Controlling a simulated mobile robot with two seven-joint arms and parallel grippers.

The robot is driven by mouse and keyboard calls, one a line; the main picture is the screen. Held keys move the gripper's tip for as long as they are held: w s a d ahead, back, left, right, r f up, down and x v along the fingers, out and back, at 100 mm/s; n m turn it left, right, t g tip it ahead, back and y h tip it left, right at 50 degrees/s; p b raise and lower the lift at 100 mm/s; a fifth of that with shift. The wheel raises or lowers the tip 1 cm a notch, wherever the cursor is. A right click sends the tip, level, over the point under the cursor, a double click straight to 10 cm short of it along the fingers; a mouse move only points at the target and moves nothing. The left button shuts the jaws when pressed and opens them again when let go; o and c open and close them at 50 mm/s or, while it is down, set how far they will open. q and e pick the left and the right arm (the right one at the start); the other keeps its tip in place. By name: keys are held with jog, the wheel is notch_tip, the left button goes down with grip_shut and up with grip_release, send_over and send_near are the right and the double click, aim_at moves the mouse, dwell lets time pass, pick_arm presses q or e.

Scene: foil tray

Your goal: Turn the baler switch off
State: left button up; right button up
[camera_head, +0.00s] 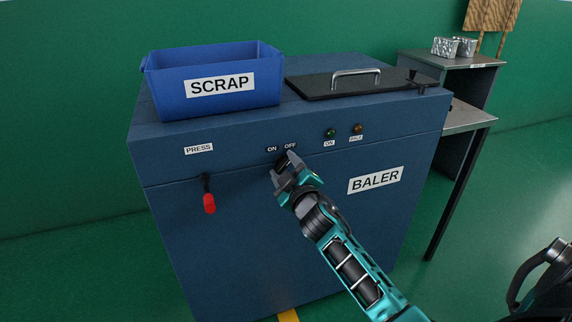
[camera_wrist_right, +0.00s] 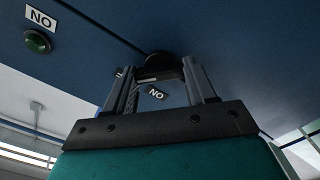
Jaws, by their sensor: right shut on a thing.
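The dark blue baler (camera_head: 240,240) stands in front of me, with a BALER label on its front. Its switch lies under the ON and OFF labels (camera_head: 281,148); in the head view my gripper mostly hides it. In the right wrist view the black switch knob (camera_wrist_right: 162,66) sits between the fingertips, with an ON label, seen upside down, beside it. My right gripper (camera_head: 285,164) is shut on the switch knob, reaching in from the lower right. I cannot tell which label the knob points to. My left gripper is not in view.
A red-handled press lever (camera_head: 209,203) hangs at left. On top are a blue SCRAP bin (camera_head: 180,97) and a black lid (camera_head: 310,90) with a handle. Foil trays (camera_head: 445,46) stand on a side stand.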

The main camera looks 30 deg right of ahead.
jog(key=shift+n, duration=1.3)
jog(key=o, duration=1)
jog(key=shift+o, duration=0.2)
jog(key=p+v, duration=0.1)
jog(key=v, duration=1.2)
jog(key=shift+p, duration=0.3)
jog(key=shift+d, duration=0.1)
